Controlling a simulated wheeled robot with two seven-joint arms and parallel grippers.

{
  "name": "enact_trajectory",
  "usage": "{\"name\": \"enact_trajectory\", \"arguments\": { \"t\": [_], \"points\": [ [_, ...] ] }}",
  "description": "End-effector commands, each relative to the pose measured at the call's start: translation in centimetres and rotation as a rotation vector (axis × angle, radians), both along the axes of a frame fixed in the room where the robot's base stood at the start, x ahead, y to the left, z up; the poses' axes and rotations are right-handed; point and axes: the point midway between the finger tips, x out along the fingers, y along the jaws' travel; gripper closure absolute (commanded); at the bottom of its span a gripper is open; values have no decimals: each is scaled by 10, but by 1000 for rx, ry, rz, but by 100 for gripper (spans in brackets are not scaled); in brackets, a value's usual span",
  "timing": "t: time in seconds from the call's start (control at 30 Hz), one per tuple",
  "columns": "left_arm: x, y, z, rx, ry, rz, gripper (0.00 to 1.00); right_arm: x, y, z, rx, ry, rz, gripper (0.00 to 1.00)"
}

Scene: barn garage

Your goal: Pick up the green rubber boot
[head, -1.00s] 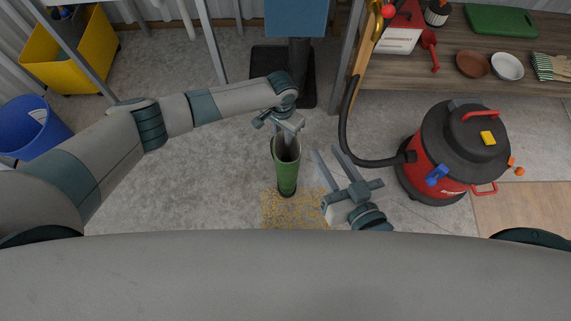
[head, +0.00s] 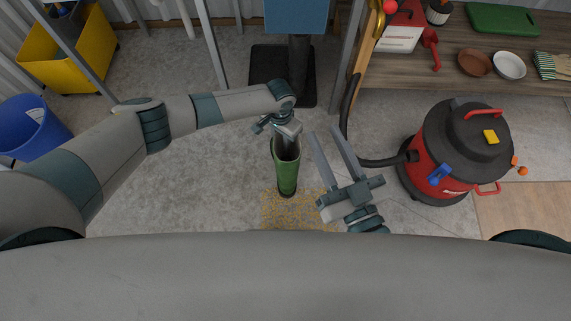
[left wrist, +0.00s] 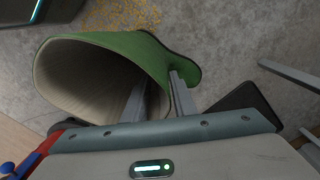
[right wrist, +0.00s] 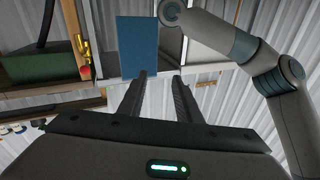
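The green rubber boot (head: 286,177) stands upright on the concrete floor in the middle of the head view, its opening upward. My left gripper (head: 288,135) is at the boot's top. In the left wrist view the boot (left wrist: 115,50) shows its pale lining, and my left gripper (left wrist: 160,85) straddles the rim, one finger inside the shaft and one outside. A gap shows between the inner finger and the wall, so it looks open. My right gripper (head: 330,148) is open and empty, right of the boot; its spread fingers (right wrist: 160,80) show in the right wrist view.
Tan grains (head: 290,212) lie on the floor beside the boot. A red and black vacuum (head: 455,150) with a black hose stands to the right. A wooden shelf (head: 450,70) is behind it. A yellow bin (head: 75,55) and blue bucket (head: 30,130) stand left.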

Motion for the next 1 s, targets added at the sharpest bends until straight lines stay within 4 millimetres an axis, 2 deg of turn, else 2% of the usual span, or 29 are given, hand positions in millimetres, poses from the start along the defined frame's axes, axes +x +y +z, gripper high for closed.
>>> {"name": "enact_trajectory", "arguments": {
  "t": [0.2, 0.67, 0.77, 1.0],
  "points": [
    [0, 1, -8, 1, -1, 1, 76, -2, 1, 10, 18, -54, -1, 69],
    [0, 1, -8, 1, -1, 1, 76, -2, 1, 11, 18, -55, -1, 69],
    [0, 1, -8, 1, -1, 1, 100, -2, 1, 11, 19, -55, -1, 69],
    [1, 1, -8, 1, -1, 1, 100, -2, 1, 11, 19, -55, -1, 69]
  ]
}}
